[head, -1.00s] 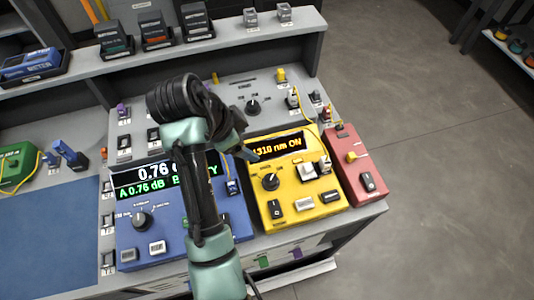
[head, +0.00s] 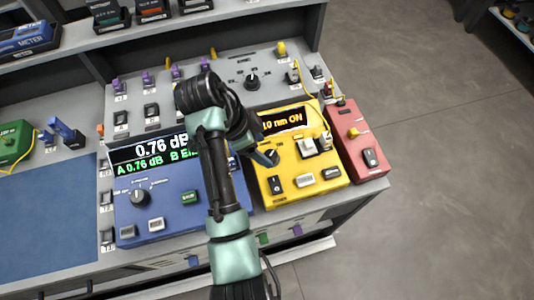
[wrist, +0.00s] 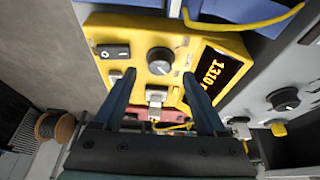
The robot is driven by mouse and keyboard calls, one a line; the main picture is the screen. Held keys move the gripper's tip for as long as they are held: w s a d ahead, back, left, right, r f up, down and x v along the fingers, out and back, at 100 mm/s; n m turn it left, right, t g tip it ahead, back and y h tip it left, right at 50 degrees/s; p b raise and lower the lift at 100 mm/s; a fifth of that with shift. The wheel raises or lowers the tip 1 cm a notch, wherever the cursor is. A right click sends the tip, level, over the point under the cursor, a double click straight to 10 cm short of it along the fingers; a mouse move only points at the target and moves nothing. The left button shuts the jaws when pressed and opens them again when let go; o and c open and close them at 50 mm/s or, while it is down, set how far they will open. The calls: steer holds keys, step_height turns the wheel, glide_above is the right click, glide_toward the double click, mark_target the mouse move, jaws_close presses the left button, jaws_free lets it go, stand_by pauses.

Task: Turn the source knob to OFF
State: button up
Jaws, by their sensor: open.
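The yellow source unit (head: 328,166) stands on the bench between a blue unit and a red unit. Its display (head: 284,121) is partly covered by my arm and its visible part ends in "nm ON". The source's black round knob (wrist: 160,61) shows in the wrist view, with a pale pointer line. In the head view my gripper (head: 264,154) is at the knob and hides part of it. In the wrist view my gripper (wrist: 158,76) is open, with one finger to each side of the knob. I cannot tell how far the tips are above it.
The blue unit (head: 163,213) reading 0.76 dB is left of the source. The red unit (head: 353,150) is close on its right. A grey panel (head: 232,72) with another knob lies behind. Yellow cable (wrist: 245,20) runs near the source in the wrist view.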

mark_target(270, 155)
steer(key=shift+x, duration=1.8)
jaws_close()
